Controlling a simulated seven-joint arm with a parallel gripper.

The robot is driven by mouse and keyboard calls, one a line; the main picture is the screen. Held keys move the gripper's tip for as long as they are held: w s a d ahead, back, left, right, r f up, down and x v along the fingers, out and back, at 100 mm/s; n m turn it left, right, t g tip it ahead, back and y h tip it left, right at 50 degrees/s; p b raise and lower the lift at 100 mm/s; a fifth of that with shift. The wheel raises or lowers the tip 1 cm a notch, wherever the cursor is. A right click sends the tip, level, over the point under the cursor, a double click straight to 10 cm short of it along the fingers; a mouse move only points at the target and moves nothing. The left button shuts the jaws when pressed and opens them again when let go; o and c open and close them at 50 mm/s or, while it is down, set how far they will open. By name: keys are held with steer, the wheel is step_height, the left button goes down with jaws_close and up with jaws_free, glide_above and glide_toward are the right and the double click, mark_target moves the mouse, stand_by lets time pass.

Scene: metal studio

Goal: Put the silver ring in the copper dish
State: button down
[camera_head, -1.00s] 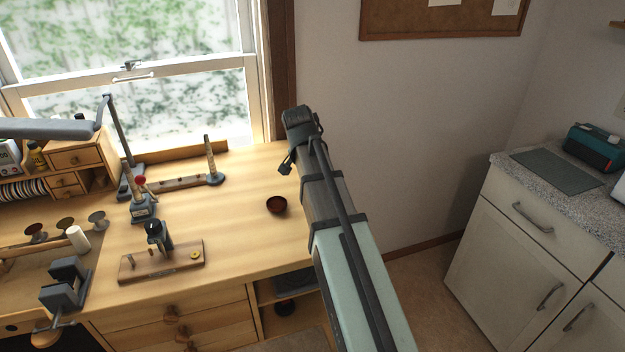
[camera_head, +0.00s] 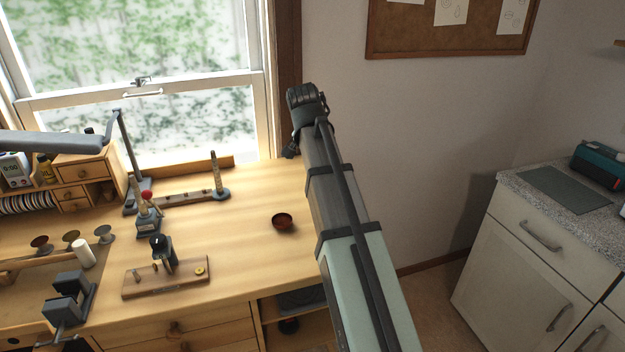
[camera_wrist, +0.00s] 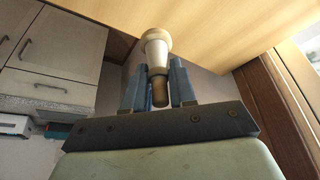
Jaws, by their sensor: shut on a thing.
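The copper dish (camera_head: 283,221) is a small reddish-brown bowl on the right part of the wooden bench. My gripper shows small and dark in the head view (camera_head: 291,150), beyond the dish near the bench's back right. In the wrist view my gripper (camera_wrist: 160,85) is shut on a pale tapered thing (camera_wrist: 157,55) with a round wide end and a brown cylindrical end between the blue-grey fingers. I cannot make out the silver ring in any view.
A tapered post (camera_head: 217,172) on a round base stands left of the dish. A wooden board (camera_head: 165,279) with a dark fixture lies nearer the front. A red-topped tool (camera_head: 147,213) stands behind it. The bench around the dish is clear.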

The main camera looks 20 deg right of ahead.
steer(key=a+r, duration=0.2)
steer(key=a, duration=0.2)
steer(key=n+t+y, duration=0.2)
steer(key=n+y, duration=0.1)
steer(key=n, duration=0.6)
glide_above(280, 214)
steer(key=s, duration=0.2)
steer(key=shift+w+f, duration=0.15)
steer(key=shift+f, duration=4.8)
steer(key=shift+f, duration=0.55)
steer(key=c, duration=0.9)
jaws_free()
steer(key=shift+r, duration=0.1)
steer(key=shift+r, duration=0.55)
steer(key=shift+w+v, duration=0.2)
steer(key=shift+v, duration=5.75)
